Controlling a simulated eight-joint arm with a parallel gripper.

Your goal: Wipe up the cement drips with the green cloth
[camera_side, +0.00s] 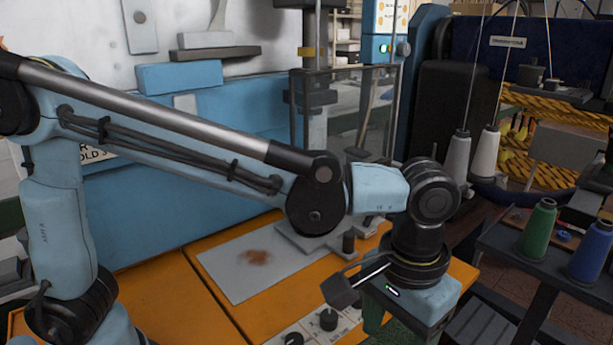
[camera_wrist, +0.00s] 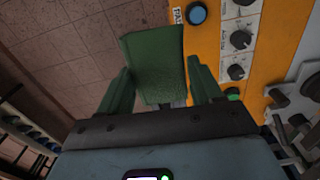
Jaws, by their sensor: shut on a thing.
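The green cloth (camera_wrist: 157,52) hangs between the two green fingers of my gripper (camera_wrist: 160,80) in the wrist view, and the gripper is shut on it. In the side view my gripper (camera_side: 388,318) points down at the front right edge of the orange worktop. Green shows under it, but I cannot tell finger from cloth there. The cement drips (camera_side: 257,258) are a reddish-brown smear on the grey plate (camera_side: 225,276), left of and behind my gripper and apart from it.
The orange worktop (camera_side: 205,300) carries a panel with black knobs (camera_side: 328,319), close to my gripper. A blue machine (camera_side: 140,215) stands behind the plate. A rack with green (camera_side: 538,230) and blue spools (camera_side: 590,250) is at right. Tiled floor (camera_wrist: 50,55) lies beside the worktop.

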